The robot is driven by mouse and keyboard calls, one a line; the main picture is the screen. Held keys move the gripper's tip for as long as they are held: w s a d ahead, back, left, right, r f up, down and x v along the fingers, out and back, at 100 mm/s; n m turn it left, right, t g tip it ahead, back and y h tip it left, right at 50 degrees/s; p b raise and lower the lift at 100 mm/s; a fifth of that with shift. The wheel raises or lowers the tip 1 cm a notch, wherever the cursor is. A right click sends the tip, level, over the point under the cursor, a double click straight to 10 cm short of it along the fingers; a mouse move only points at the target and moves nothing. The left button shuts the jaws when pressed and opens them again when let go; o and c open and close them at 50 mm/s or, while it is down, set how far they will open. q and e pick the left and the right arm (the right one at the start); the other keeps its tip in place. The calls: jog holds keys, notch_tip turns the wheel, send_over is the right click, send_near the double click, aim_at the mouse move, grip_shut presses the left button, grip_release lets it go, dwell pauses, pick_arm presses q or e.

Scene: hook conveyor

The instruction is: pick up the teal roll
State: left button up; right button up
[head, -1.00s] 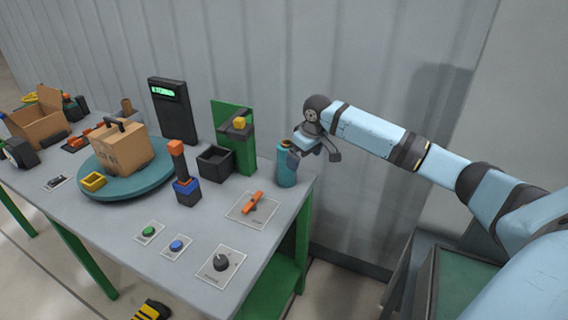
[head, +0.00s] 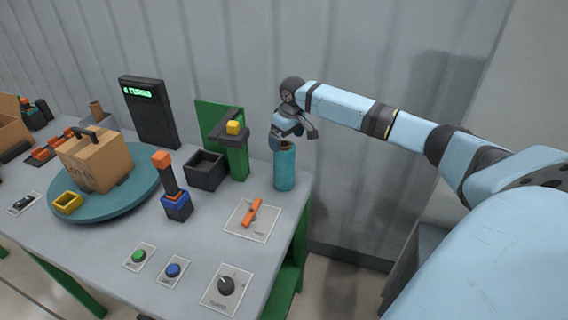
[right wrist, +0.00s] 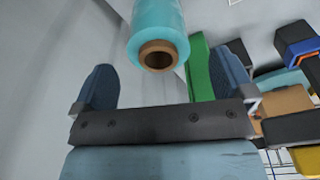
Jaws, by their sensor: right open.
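The teal roll (head: 285,170) stands upright near the table's back right corner in the head view. Its brown core end shows at the top. My right gripper (head: 292,133) is just above the roll, with its jaws open and empty. In the right wrist view the roll (right wrist: 158,25) appears beyond the open fingers of the right gripper (right wrist: 165,88), roughly centred between them. The roll's core opening faces the camera. The fingers do not appear to be around the roll. My left gripper is out of view.
Left of the roll stand a green post (head: 237,160) with a yellow block and an open black box (head: 206,170). An orange switch (head: 252,212) is in front of it. A teal turntable (head: 130,203) carries a carton (head: 97,160). The corrugated wall (head: 370,60) is close behind.

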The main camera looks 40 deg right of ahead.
aim_at(284, 144)
jog(key=shift+w+f, duration=0.2)
jog(key=shift+f, duration=0.35)
jog(key=f, duration=0.2)
jog(key=w+f+p, duration=0.1)
jog(key=f, duration=0.1)
jog(key=shift+f, duration=0.4)
jog(key=c, duration=1.6)
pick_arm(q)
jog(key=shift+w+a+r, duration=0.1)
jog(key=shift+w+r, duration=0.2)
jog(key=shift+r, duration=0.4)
pick_arm(e)
jog(key=shift+w+r, duration=0.1)
jog(key=shift+c, duration=0.7)
